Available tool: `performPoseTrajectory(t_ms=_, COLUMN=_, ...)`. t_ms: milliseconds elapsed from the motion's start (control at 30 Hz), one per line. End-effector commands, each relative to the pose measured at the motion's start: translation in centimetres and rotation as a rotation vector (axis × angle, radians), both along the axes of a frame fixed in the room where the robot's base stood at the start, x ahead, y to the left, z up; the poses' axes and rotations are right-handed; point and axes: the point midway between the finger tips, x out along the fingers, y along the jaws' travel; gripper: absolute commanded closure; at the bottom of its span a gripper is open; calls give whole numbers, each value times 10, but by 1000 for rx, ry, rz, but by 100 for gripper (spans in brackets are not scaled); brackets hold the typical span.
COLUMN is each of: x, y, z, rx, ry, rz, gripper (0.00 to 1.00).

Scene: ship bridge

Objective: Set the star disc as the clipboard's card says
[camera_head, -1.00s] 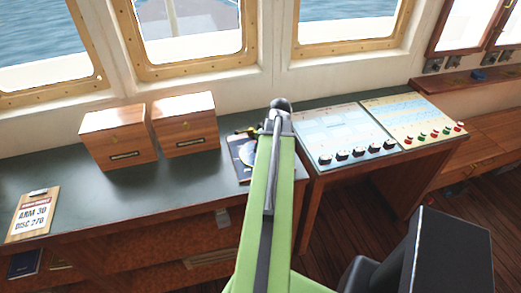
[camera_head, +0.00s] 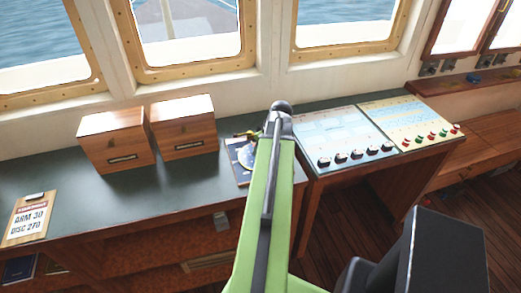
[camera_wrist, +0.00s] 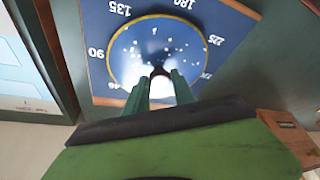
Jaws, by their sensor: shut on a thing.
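The clipboard (camera_head: 28,222) lies at the left end of the counter; its card reads "ARM 30" and "DISC 270". The star disc (camera_wrist: 130,62) is round, dark blue fading to white, with white specks and a gold rim. It sits on a blue board (camera_wrist: 225,22) marked with degree numbers, including 90, 135, 180 and 225. In the head view the disc (camera_head: 246,158) is partly hidden by my green arm. My gripper (camera_wrist: 160,73) has its fingers closed together over the disc's middle; the small part between the tips is hard to make out.
Two wooden boxes (camera_head: 117,140) (camera_head: 184,127) stand on the counter (camera_head: 95,198) left of the disc. Two control panels (camera_head: 340,135) (camera_head: 412,120) with knobs and buttons lie to the right. The counter between clipboard and disc board is clear in front of the boxes.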

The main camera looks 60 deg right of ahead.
Motion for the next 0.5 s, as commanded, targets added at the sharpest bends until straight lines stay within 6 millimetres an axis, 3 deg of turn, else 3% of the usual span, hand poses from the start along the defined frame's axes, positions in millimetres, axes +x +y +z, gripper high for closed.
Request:
performPoseTrajectory(t_ms=167, x=2, y=1, z=0, rx=2, ry=-5, rz=2, gripper=100)
performPoseTrajectory(t_ms=200, x=2, y=1, z=0, rx=1, ry=-4, rz=2, gripper=64)
performPoseTrajectory(t_ms=300, x=1, y=1, z=0, rx=1, ry=-3, rz=2, gripper=51)
performPoseTrajectory(t_ms=500, x=0, y=0, z=0, rx=0, ry=-1, rz=0, gripper=48)
